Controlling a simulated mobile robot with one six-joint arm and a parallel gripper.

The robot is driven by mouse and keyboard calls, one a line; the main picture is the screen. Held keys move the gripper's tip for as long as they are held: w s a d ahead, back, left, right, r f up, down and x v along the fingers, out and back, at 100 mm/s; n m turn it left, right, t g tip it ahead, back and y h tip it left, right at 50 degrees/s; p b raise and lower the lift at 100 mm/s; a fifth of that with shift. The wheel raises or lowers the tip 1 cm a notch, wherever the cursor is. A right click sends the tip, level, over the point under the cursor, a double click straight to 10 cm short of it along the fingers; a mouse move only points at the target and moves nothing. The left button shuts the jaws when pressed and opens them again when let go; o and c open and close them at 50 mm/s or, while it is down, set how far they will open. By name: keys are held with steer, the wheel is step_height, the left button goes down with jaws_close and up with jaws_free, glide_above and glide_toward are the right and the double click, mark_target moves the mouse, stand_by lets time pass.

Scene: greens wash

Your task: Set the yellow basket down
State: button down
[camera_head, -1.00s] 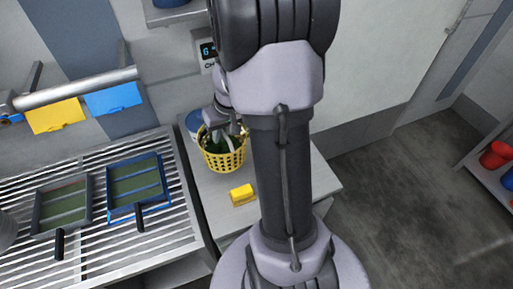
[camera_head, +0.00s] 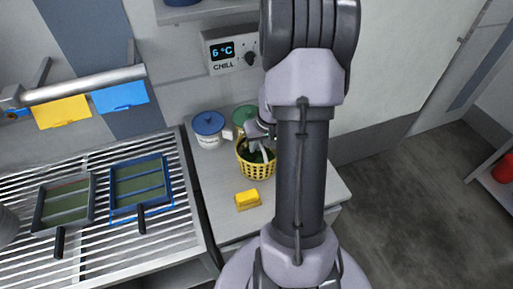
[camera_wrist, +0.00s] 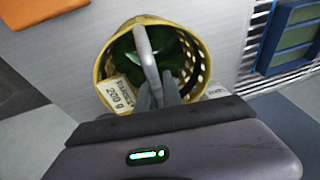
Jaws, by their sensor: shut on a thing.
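The yellow basket (camera_head: 256,168) is a perforated tub with dark green contents, over the grey counter (camera_head: 222,182) in the head view. In the wrist view the basket (camera_wrist: 104,62) shows from above, with a grey handle (camera_wrist: 147,58) arching across it and a white tag (camera_wrist: 118,95) reading "200 g". My gripper (camera_head: 262,146) is over the basket, its fingers (camera_wrist: 158,98) shut on the handle. The basket looks roughly upright. I cannot tell whether its bottom touches the counter; my arm hides part of the area to its right.
A yellow block (camera_head: 248,200) lies on the counter in front of the basket. A blue-lidded mug (camera_head: 208,128) and a green-lidded one (camera_head: 243,115) stand behind it. Left is a slatted rack with a blue-framed pan (camera_head: 140,186) and a grey one (camera_head: 64,205). Some bare counter shows left of the basket.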

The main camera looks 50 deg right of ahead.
steer(key=shift+r, duration=0.15)
steer(key=c, duration=1.5)
jaws_free()
